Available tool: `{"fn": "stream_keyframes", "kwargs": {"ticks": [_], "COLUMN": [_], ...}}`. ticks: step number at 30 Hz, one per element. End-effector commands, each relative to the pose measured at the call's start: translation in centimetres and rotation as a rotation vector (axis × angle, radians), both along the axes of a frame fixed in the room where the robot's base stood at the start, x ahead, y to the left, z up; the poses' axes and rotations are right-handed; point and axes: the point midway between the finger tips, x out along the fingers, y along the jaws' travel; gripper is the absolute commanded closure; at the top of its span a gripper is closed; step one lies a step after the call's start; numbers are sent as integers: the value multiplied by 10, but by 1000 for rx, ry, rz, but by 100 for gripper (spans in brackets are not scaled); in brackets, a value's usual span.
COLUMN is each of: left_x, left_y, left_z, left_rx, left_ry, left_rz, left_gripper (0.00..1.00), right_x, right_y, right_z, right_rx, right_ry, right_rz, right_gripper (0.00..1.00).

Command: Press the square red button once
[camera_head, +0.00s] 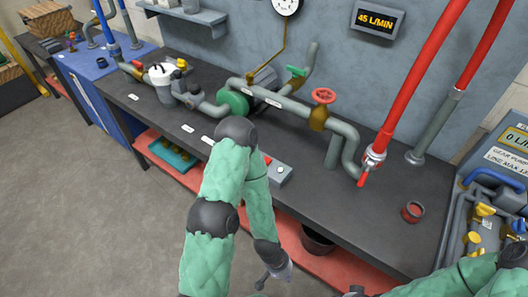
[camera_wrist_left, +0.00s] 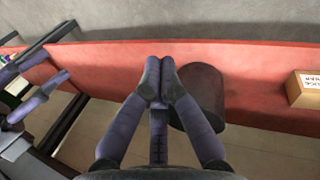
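The red button (camera_head: 267,160) is on top of a small grey control box (camera_head: 279,174) near the front edge of the dark workbench. My left arm partly covers the box in the head view, so I cannot make out the button's full shape. A pale round part sits beside it on the box. My left gripper (camera_head: 274,276) hangs in front of the bench, below and apart from the box. In the left wrist view its fingertips (camera_wrist_left: 160,68) are together with nothing between them. My right arm enters at the lower right; its gripper (camera_head: 355,292) barely shows at the bottom edge.
Grey pipes with a red valve wheel (camera_head: 323,96) and a green flange stand behind the box. A red hose (camera_head: 414,80) hangs at the right. A dark bin (camera_head: 317,240) is on the red lower shelf (camera_head: 345,266). The bench's front right is mostly bare.

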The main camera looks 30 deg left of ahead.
Motion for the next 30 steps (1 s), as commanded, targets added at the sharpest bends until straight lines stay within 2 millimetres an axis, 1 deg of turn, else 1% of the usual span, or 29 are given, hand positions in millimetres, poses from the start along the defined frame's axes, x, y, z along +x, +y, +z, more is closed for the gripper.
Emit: {"fn": "stream_keyframes", "kwargs": {"ticks": [7,11,14,18,24,30], "left_x": [2,13,29,56,92,116], "left_y": [1,7,17,36,66,90], "left_z": [3,22,48,94,155,202], "left_rx": [2,16,39,83,149,204], "left_ry": [-4,-29,-68,-133,-219,-281], "left_rz": [2,17,38,76,127,169], "left_gripper": [100,100,100,100,100,100], "right_x": [0,0,0,0,0,0], "right_y": [0,0,0,0,0,0], "right_z": [3,20,44,83,133,169], "right_rx": [0,0,0,0,0,0], "right_ry": [0,0,0,-1,-1,0], "right_rz": [0,0,0,0,0,0], "right_gripper": [60,60,60,60,60,60]}}
